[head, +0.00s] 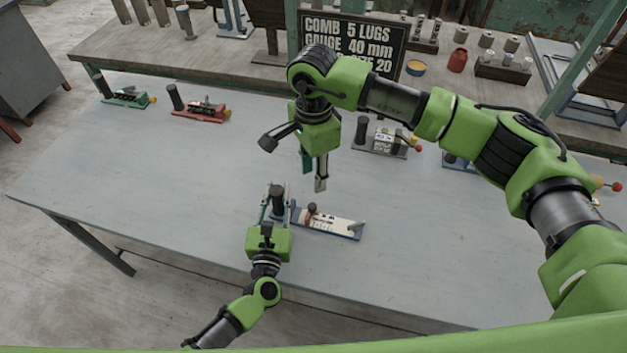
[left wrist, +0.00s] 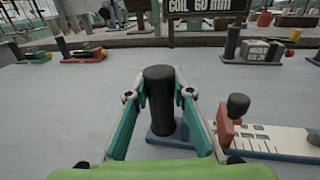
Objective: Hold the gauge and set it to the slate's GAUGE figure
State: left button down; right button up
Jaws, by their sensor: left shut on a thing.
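The gauge (head: 340,223) is a blue base with a white marked scale on the table. Its red slider (left wrist: 228,130) with a black knob sits near the scale's left end; the figures are too small to read. My left gripper (head: 276,190) is shut around the gauge's dark upright post (left wrist: 160,98), left of the scale. My right gripper (head: 313,178) hangs above and behind the gauge, fingers apart and empty, clear of the knob. The slate (head: 350,42) reads GAUGE 40 mm; my right arm covers part of its lower lines.
Along the table's back edge stand a green device (head: 125,97), a red device (head: 200,110), a grey device (head: 385,142) and a blue one partly behind my right arm. A workbench behind holds a red jar (head: 457,61) and a yellow-blue tin (head: 415,68).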

dwell(0.3)
pick_arm(q)
jog(key=c, duration=1.7)
grip_release()
